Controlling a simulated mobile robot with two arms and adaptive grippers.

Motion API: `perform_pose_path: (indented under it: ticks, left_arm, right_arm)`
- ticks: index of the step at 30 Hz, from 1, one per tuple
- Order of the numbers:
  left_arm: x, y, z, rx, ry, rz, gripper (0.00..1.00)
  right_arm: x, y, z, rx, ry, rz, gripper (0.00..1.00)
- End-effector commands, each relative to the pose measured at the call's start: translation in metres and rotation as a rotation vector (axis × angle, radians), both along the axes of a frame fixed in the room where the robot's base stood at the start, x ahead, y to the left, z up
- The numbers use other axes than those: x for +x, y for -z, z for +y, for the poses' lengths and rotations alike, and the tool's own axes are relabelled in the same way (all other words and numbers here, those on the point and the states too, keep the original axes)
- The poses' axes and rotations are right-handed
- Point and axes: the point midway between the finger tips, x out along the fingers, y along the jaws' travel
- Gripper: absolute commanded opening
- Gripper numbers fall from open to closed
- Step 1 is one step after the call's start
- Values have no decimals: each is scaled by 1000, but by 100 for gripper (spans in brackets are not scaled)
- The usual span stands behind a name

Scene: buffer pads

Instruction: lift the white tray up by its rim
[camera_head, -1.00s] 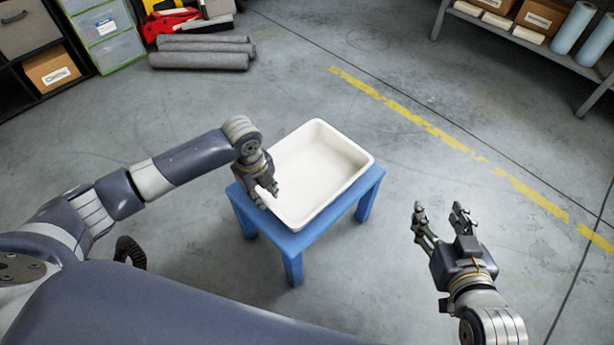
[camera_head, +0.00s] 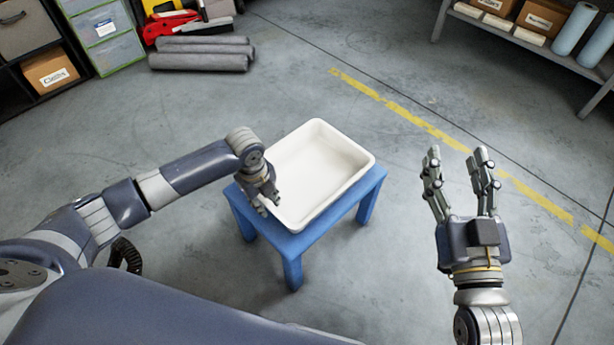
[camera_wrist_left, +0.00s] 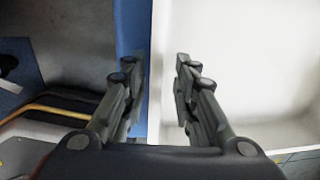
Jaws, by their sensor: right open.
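The white tray (camera_head: 330,153) is an empty, shallow rectangular box on a small blue table (camera_head: 318,236). My left gripper (camera_head: 270,203) is at the tray's left rim in the head view. In the left wrist view my left gripper (camera_wrist_left: 157,76) is open, with one finger over the blue table top (camera_wrist_left: 132,35) and the other over the inside of the white tray (camera_wrist_left: 235,65). The rim lies between the fingers, with gaps showing. Whether the fingertips reach below the rim is unclear. My right gripper (camera_head: 458,165) is open and empty, right of the table and apart from the tray.
Grey rolls (camera_head: 202,53) lie on the floor at the back left beside shelving with boxes. A grey shelf (camera_head: 530,45) with blue rolls stands at the back right. The floor around the table is clear, with a yellow line (camera_head: 430,125) across it.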

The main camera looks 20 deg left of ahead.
Motion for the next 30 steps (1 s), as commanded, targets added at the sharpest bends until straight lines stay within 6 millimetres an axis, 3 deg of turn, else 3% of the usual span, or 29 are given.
perform_pose_path:
  ticks: [2,5,23,30]
  left_arm:
    - [0,0,0,0,0,0,22]
    - [0,0,0,0,0,0,0]
    - [1,-4,0,0,0,-2,0]
    - [1,-16,0,0,0,-2,0]
  right_arm:
    - [0,0,0,0,0,1,53]
    - [0,0,0,0,0,1,53]
    - [1,2,0,-4,1,18,53]
    - [1,30,-4,-41,10,157,53]
